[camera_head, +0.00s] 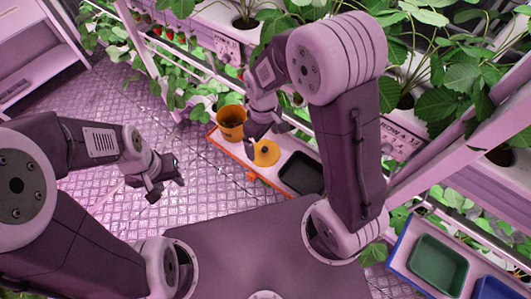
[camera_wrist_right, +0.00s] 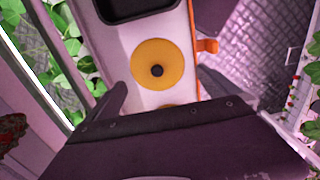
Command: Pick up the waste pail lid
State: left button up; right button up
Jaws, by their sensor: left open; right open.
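The waste pail lid (camera_head: 266,153) is a round yellow-orange disc with a dark knob in its middle. It lies flat on a white tray with an orange edge, and shows whole in the right wrist view (camera_wrist_right: 143,56). The orange waste pail (camera_head: 231,124) stands on the same tray, just left of the lid. My right gripper (camera_head: 262,136) is open and empty above the tray, close to the lid. In the right wrist view its fingers (camera_wrist_right: 163,92) are spread, with the lid ahead of them. My left gripper (camera_head: 168,180) is open and empty over the floor at the left.
A black bin (camera_head: 301,174) sits on the tray right of the lid. Plant racks (camera_head: 400,143) with leaves rise close behind the tray. Green (camera_head: 438,264) and blue (camera_head: 492,288) bins stand at lower right. The tiled floor (camera_head: 130,95) at left is clear.

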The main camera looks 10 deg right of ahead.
aim_at(265, 149)
jog(key=f, duration=0.3)
jog(key=f+b, duration=0.1)
jog(key=f, duration=0.1)
jog(key=shift+w+d+f, duration=0.1)
jog(key=shift+d+f, duration=0.15)
jog(key=shift+r, duration=0.1)
jog(key=c, duration=1.5)
jog(key=shift+s, duration=0.2)
jog(key=shift+c, duration=1.1)
